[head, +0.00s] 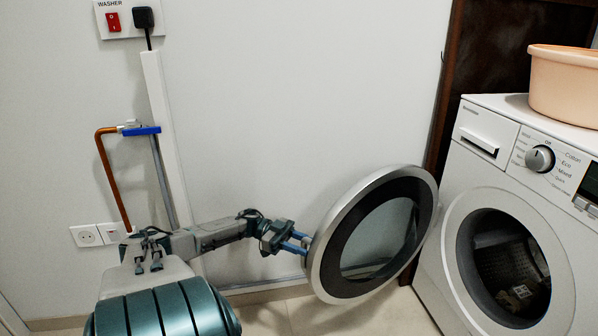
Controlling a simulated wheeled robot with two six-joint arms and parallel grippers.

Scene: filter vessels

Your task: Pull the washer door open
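The washer (462,170) is white and stands at the right. Its round door (330,262), with a silver rim, a black ring and a dark glass, stands swung wide open to the left of the drum opening (508,268). My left gripper (303,243) is at the door's outer left edge, with its blue fingers a little apart and their tips at the rim. It appears shut on the door's edge; the exact contact is small in view. My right gripper is not in view.
A peach basin (566,84) sits on top of the washer. A copper pipe with a blue valve (142,131), a wall socket (87,236) and a red switch (113,22) are on the wall at the left. Tiled floor (372,318) shows below the door.

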